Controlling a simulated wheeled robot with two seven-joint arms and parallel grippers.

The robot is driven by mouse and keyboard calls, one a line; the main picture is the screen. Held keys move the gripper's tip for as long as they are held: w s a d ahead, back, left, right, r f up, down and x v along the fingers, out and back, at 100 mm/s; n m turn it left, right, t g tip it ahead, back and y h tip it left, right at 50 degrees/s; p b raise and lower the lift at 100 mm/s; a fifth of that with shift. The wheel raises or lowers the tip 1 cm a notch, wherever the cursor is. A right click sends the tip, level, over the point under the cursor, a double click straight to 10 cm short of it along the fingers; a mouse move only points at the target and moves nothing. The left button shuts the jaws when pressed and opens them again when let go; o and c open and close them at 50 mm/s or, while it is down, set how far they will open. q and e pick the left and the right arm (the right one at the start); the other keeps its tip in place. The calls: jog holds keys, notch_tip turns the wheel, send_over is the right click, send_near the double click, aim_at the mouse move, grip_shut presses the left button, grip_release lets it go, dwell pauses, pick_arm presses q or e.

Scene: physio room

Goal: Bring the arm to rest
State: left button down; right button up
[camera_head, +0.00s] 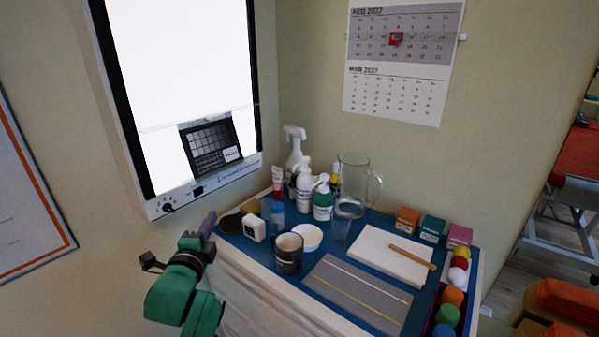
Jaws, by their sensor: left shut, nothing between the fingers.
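My left arm comes in at the lower left of the head view, with green links and a dark wrist. My left gripper (208,225) is shut and empty. In the picture its tip is at the left corner of the blue-topped table (365,224), close to a dark round item there; I cannot tell whether they touch. My right gripper is not in view.
The table holds bottles, a clear jug (356,182), a dark mug (289,253), a white pad (378,254) with a wooden stick, a grey mat (358,292), small boxes and coloured balls. A lit viewer (185,80) hangs on the wall close above my arm.

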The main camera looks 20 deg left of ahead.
pick_arm(q)
jog(key=s+d+f+n+g+h, duration=0.1)
jog(key=s+d+f+n+g, duration=0.1)
jog(key=f, duration=0.3)
jog(key=s+d+f+n+g+h, duration=0.1)
jog(key=s+d+f+n+g, duration=0.15)
jog(key=f, duration=0.25)
jog(key=s+d+f+n+g+h, duration=0.1)
jog(key=s+d+f+n+g, duration=0.35)
jog(key=s+f, duration=0.35)
jog(key=s+d+f+n+g+h, duration=0.2)
jog(key=s+d+f+n+g, duration=0.25)
jog(key=s, duration=0.55)
notch_tip(320, 180, down, 20)
jog(key=s+g+p, duration=0.1)
jog(key=g+p, duration=0.1)
jog(key=p, duration=0.1)
jog(key=s+a+f+p, duration=0.1)
jog(key=s+a+f, duration=0.1)
jog(key=s+f, duration=0.4)
jog(key=s+a+f, duration=0.2)
jog(key=s+f, duration=0.5)
jog(key=s, duration=0.4)
jog(key=shift+s+f+m+g+p, duration=0.25)
jog(key=shift+f+m+g+p, duration=0.1)
jog(key=shift+m+g, duration=0.1)
